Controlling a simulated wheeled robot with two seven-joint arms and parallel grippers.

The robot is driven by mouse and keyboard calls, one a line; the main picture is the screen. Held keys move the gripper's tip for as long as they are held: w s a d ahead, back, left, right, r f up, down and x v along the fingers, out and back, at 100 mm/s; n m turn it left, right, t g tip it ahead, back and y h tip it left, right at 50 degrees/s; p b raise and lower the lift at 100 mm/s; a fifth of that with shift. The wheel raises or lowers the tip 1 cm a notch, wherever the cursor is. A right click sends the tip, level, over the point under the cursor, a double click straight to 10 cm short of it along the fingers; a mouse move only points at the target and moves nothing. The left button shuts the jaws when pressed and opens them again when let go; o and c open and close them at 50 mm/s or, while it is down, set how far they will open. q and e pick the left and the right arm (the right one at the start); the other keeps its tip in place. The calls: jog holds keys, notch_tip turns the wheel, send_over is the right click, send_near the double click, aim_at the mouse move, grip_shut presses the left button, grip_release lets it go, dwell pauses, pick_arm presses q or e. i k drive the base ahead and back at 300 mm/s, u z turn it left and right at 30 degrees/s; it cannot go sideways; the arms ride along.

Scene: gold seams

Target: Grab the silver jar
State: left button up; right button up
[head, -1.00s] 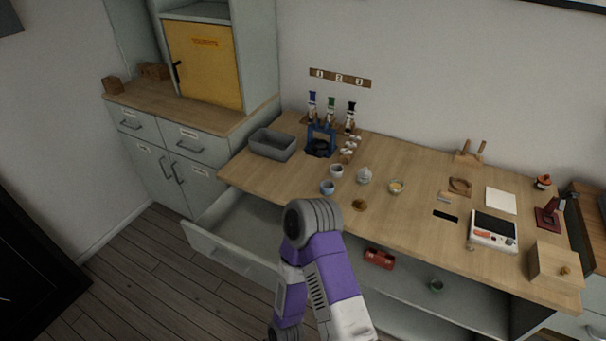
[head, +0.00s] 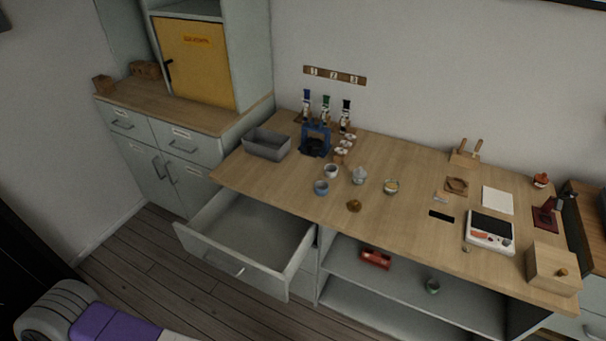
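A small pale grey, silvery jar with a pointed top (head: 359,175) stands upright on the wooden worktop (head: 420,235), near the middle. It is the closest match to a silver jar. A white cup (head: 331,171) and a blue-grey cup (head: 321,187) stand to its left, and a small bowl with yellowish contents (head: 391,187) to its right. A brown-gold lump (head: 353,206) lies in front of it. Neither of my grippers is in view; only a purple and grey link of my arm shows at the bottom left.
An open, empty-looking drawer (head: 243,269) juts out below the worktop's left part. A red object (head: 375,259) and a green cup (head: 432,286) sit on the shelf below. A grey bin (head: 267,144) and blue stand (head: 315,141) are behind left; a white scale (head: 490,232) is right.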

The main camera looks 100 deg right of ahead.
aim_at(359, 183)
jog(key=u, duration=0.1)
jog(key=k, duration=1.5)
jog(key=z, duration=1.35)
